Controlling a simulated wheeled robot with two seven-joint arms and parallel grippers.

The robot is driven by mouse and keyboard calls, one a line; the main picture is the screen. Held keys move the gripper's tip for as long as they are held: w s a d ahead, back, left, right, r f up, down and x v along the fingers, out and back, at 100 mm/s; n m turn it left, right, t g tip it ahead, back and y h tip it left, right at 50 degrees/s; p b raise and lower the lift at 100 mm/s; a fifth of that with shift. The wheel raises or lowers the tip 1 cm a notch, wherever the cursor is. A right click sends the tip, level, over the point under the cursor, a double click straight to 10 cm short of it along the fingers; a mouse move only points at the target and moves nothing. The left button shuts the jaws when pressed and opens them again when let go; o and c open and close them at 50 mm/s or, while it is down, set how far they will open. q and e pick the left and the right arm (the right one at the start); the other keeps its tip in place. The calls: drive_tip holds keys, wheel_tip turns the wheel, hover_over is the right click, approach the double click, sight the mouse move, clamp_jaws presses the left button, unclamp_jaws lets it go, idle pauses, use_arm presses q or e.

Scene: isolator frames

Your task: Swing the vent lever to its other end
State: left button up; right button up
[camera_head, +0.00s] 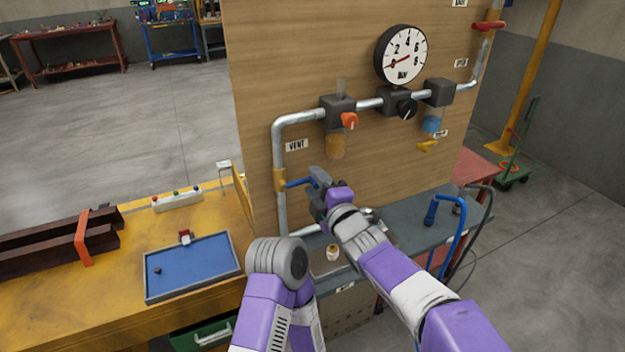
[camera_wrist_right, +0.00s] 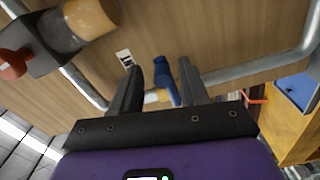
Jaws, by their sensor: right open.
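The vent lever (camera_head: 297,183) is a short blue handle on a yellow valve body (camera_head: 280,180) on the left vertical pipe, below the VENT label (camera_head: 296,145). It points right, away from the pipe. My right gripper (camera_head: 318,181) is open at the lever's free end. In the right wrist view the blue lever (camera_wrist_right: 164,78) shows in the gap between the two dark fingers (camera_wrist_right: 160,88). I cannot tell whether a finger touches it. My left gripper is not seen.
The wooden panel (camera_head: 255,90) carries the pipe, a dial gauge (camera_head: 402,55), an orange knob (camera_head: 349,121) and a black knob (camera_head: 406,108). A blue tray (camera_head: 190,268) lies on the yellow bench at left. A grey shelf (camera_head: 405,215) runs below the panel.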

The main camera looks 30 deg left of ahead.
drive_tip(key=shift+v, duration=2.55)
